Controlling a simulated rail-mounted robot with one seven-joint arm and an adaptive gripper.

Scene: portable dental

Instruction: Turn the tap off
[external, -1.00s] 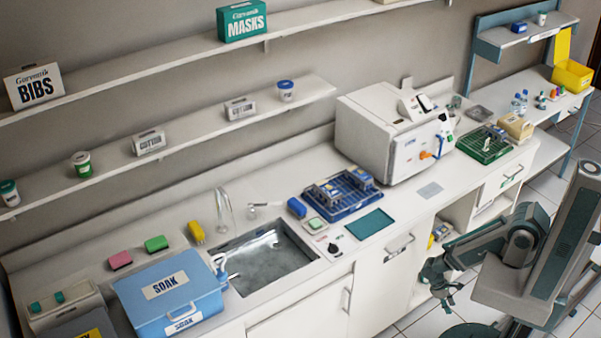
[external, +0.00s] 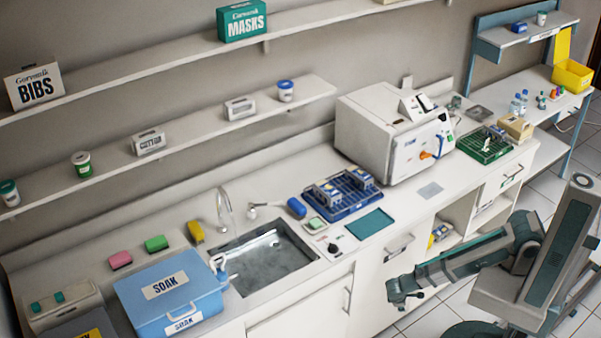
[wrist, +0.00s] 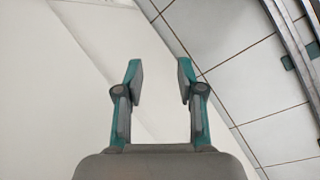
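The tap (external: 226,212) is a pale, curved spout at the back edge of the sink (external: 262,262). A small lever-like handle (external: 252,211) sits on the counter just right of the spout. Whether water runs is too small to tell. My gripper (external: 390,293) is in front of the cabinet doors, below counter height, to the right of the sink and well away from the tap. In the wrist view my gripper (wrist: 160,80) is open, with nothing between its fingers. The tap is not in the wrist view.
A blue SOAK box (external: 170,295) stands left of the sink. A blue instrument rack (external: 345,195) and a green mat (external: 370,223) lie to its right. A cabinet handle (external: 400,247) sticks out near my arm. White floor tiles (wrist: 240,60) show below my gripper.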

